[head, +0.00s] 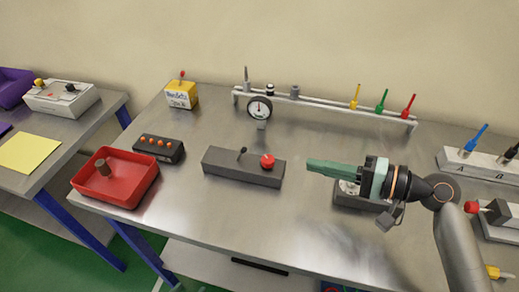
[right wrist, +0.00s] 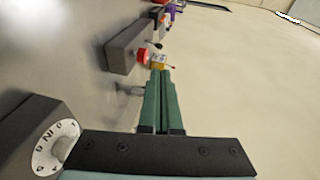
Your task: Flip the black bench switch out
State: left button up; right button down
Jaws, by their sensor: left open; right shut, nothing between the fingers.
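A dark grey box (head: 235,171) stands mid-table and bears a black switch lever (head: 242,151) and a red knob (head: 267,161). In the right wrist view, the box (right wrist: 125,46), red knob (right wrist: 142,56) and black lever (right wrist: 157,45) show beyond my fingertips. My right gripper (head: 311,165) has green fingers, shut and empty, pointing left toward the red-knob end of the box, apart from it. It also shows in the right wrist view (right wrist: 160,72). My left gripper is not in view. Which way the lever tilts is too small to tell.
A dial box (head: 350,203) stands under my right gripper, partly hidden. A gauge (head: 260,108) and a rail (head: 330,102) with coloured levers stand behind. A red tray (head: 135,197) and an orange-button box (head: 160,148) stand left. The table's front middle is clear.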

pick_arm(q)
notch_tip(320, 180, up, 2)
jog(key=shift+w+r+p, duration=0.1)
jog(key=shift+p, duration=0.95)
pick_arm(e)
send_near(241, 155)
jog(key=w+a, duration=0.2)
jog(key=a, duration=0.1)
jog(key=w+a, duration=0.1)
jog(key=shift+a+r, duration=0.25)
jog(key=shift+a, duration=0.05)
jog(key=shift+w, duration=0.1)
